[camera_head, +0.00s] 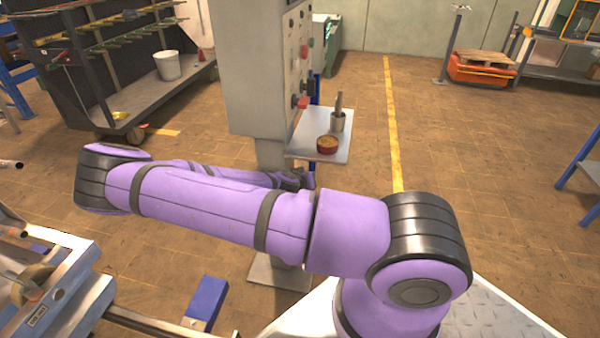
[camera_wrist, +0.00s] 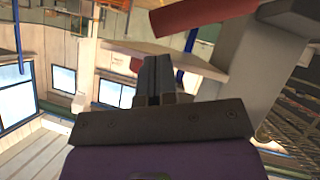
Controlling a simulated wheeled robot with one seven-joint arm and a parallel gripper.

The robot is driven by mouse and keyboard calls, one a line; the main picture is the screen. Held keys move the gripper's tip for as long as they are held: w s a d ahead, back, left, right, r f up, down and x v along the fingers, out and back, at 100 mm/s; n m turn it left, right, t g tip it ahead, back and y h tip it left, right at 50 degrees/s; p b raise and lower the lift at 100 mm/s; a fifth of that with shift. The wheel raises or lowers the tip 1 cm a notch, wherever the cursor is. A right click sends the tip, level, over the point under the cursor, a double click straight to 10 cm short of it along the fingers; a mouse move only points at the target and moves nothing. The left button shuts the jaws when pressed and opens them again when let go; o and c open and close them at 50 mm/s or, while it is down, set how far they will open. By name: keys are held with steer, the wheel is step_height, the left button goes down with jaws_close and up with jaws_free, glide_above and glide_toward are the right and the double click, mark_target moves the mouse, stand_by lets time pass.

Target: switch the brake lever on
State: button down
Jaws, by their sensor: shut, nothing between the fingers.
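A grey control cabinet (camera_head: 262,70) stands upright in the middle of the head view. A red lever-like part (camera_head: 302,102) sticks out low on its right-hand face; I cannot tell for sure that it is the brake lever, or its position. My gripper (camera_head: 306,179) is below the cabinet, mostly hidden behind my purple arm. In the wrist view my gripper (camera_wrist: 158,62) has its dark fingers shut together, with nothing between them. A red bar-like part (camera_wrist: 195,14) crosses the top of that view, apart from the fingertips; whether it is the same part is unclear.
A small shelf (camera_head: 303,146) beside the cabinet holds a red bowl (camera_head: 327,145) and a metal cup (camera_head: 338,122). A grey machine (camera_head: 60,290) stands at lower left, a trolley with a white bucket (camera_head: 167,66) at upper left. The floor on the right is largely clear.

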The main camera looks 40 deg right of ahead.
steer(key=shift+s+d+f, duration=0.2)
steer(key=shift+s+f, duration=0.2)
steer(key=shift+f, duration=0.15)
steer(key=shift+s+d+f, duration=0.2)
steer(key=shift+s+f, duration=0.15)
steer(key=shift+f, duration=0.15)
steer(key=shift+s+f, duration=0.1)
